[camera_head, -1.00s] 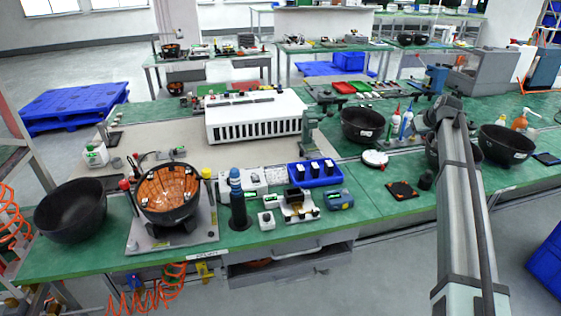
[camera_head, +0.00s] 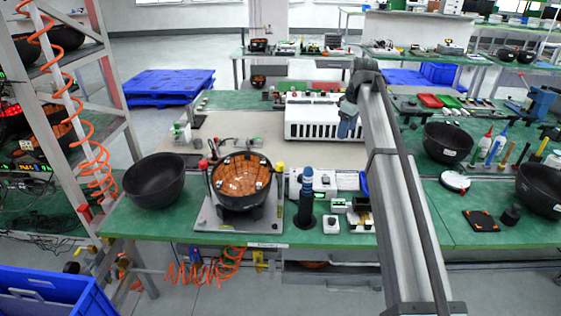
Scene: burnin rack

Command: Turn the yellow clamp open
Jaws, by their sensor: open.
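The yellow clamp (camera_head: 280,168) is a small upright knob at the right edge of the fixture plate (camera_head: 208,219), beside a black bowl with an orange lined inside (camera_head: 241,178). Its exact turn is too small to tell. Red-topped clamps (camera_head: 204,165) stand at the left of the same bowl. My gripper (camera_head: 344,134) hangs at the end of my arm, up and to the right of the yellow clamp and well apart from it. It is open, with nothing seen in it, though its fingers are small here.
An empty black bowl (camera_head: 154,184) stands left of the fixture. A dark blue bottle-shaped tool (camera_head: 307,192) stands close to its right. A white slotted box (camera_head: 308,118) lies behind. A rack with orange coiled hose (camera_head: 90,150) is at the left. My arm hides some of the bench.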

